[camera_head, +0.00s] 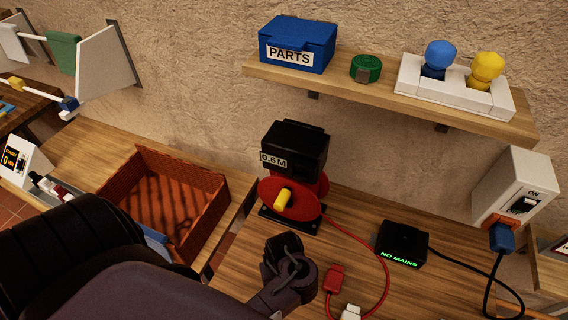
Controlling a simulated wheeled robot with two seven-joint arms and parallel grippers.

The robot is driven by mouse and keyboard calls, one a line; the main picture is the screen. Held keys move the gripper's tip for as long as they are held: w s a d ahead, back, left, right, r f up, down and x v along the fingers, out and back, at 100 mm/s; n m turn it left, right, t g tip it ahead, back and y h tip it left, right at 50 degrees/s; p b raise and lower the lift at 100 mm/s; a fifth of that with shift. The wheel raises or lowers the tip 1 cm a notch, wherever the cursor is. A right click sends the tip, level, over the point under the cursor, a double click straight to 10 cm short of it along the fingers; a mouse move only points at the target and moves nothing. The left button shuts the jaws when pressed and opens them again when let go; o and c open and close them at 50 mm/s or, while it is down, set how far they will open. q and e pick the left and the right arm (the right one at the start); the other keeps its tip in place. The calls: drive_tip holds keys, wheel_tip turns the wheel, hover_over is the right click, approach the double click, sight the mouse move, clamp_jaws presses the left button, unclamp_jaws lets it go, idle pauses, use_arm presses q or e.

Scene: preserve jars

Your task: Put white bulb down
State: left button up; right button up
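I cannot make out a white bulb in this view. A small white piece (350,313) shows at the bottom edge, partly cut off, and I cannot tell what it is. A white holder (408,75) on the shelf carries a blue bulb (440,54) and a yellow bulb (487,68). My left gripper (290,264) is over the table, below the red reel, with my arm reaching in from the lower left. Its fingers are dark and foreshortened, so I cannot tell whether they are open or hold anything. My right gripper is not in view.
A red reel (316,212) with a black "0.6M" box stands behind my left gripper. A red cable (374,262) and red connector (334,277) lie to its right. A black "NO MAINS" box (402,244) is farther right. An orange crate (211,215) stands left.

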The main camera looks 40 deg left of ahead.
use_arm(q)
drive_tip(key=shift+f, duration=0.1)
drive_tip(key=shift+f, duration=0.15)
drive_tip(key=o, duration=1.1)
